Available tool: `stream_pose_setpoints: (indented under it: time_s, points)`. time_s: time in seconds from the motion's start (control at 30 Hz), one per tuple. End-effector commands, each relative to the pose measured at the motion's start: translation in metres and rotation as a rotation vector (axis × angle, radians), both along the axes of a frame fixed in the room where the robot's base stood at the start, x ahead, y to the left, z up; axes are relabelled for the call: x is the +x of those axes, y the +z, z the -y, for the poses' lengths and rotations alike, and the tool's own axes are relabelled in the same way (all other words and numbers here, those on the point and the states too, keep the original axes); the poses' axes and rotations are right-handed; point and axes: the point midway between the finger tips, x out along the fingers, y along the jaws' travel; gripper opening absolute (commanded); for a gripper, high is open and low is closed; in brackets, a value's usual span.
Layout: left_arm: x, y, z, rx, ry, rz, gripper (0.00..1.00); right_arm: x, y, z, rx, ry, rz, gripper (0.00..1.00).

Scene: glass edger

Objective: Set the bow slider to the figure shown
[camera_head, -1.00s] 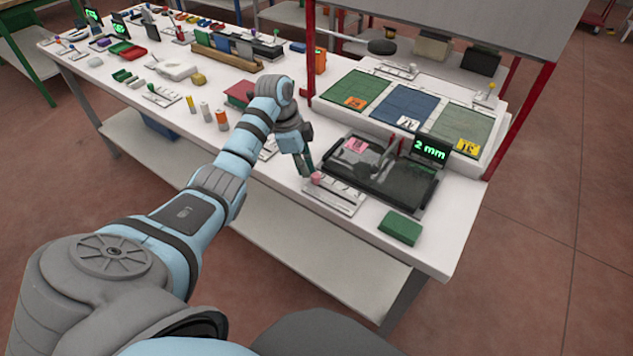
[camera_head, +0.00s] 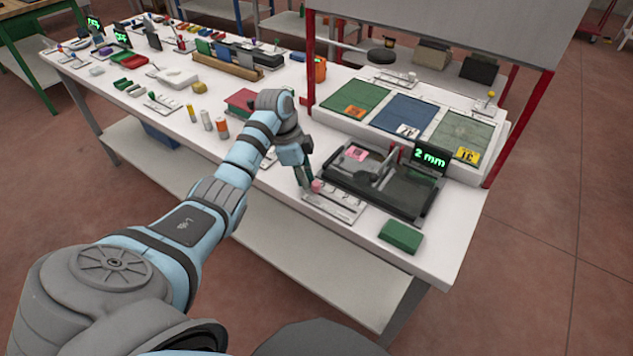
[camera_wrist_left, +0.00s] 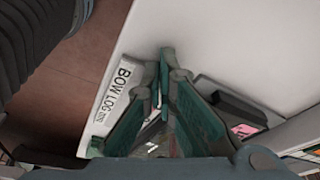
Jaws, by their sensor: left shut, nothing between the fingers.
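The bow slider plate (camera_head: 342,208) is a pale strip with small markings near the table's front edge. Its pink knob (camera_head: 317,186) sits towards the plate's left end. A display (camera_head: 430,158) behind it reads "2 mm" in green. My left gripper (camera_head: 309,186) is shut and empty, its fingertips down at the left side of the knob; I cannot tell whether they touch it. In the left wrist view the shut teal fingers (camera_wrist_left: 164,65) reach over a plate lettered "BOW LOG" (camera_wrist_left: 116,98), and the knob is hidden. My right gripper is not in view.
A dark tray-like device (camera_head: 400,193) with a pink tag stands just behind the slider. A green block (camera_head: 401,236) lies to its front right. Three coloured panels, including a blue one (camera_head: 403,116), lie behind.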

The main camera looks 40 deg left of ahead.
Motion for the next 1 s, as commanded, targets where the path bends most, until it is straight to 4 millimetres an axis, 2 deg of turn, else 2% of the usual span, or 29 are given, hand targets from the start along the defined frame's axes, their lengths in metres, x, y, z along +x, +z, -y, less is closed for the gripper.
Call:
stream_pose_setpoints:
  time_s: [0.47, 1.0]
  points:
    - [0.000, 0.000, 0.001, 0.000, 0.000, 0.000, 0.00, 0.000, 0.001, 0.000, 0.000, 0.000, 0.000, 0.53]
    - [0.001, 0.001, 0.016, -0.001, -0.002, 0.000, 0.00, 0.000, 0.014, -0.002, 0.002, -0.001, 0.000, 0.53]
